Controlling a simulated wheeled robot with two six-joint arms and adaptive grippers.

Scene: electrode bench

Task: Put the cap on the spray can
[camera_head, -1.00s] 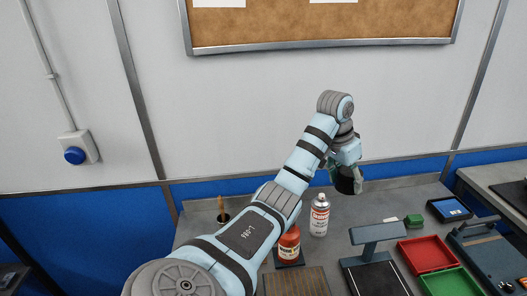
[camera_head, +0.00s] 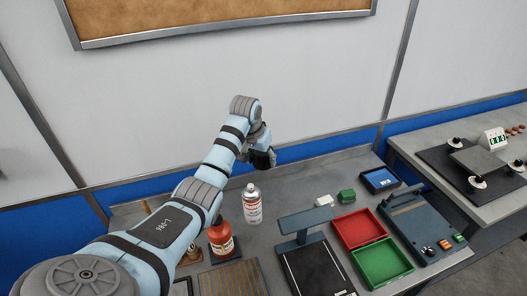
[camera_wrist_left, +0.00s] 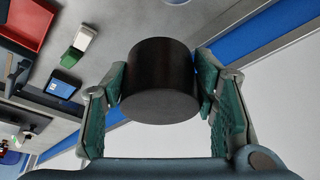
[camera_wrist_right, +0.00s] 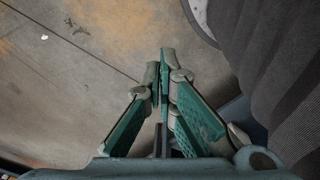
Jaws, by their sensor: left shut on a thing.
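The spray can (camera_head: 252,205) stands upright on the bench in the head view, white with red markings and a bare metal top. My left gripper (camera_head: 262,158) is above and behind it, a little to the right, apart from it. In the left wrist view my left gripper (camera_wrist_left: 160,88) is shut on the black cap (camera_wrist_left: 160,92), a short dark cylinder held between both fingers. In the head view the cap is small and dark at the fingers. My right gripper (camera_wrist_right: 160,75) shows only in its own wrist view, fingertips together and empty, over the floor.
A red bottle (camera_head: 221,238) stands left of the can. A grey stand (camera_head: 305,220), a red tray (camera_head: 358,229) and a green tray (camera_head: 382,262) are to the right. A green block (camera_head: 346,196) and a blue-screened device (camera_head: 380,179) lie behind. Bench behind the can is clear.

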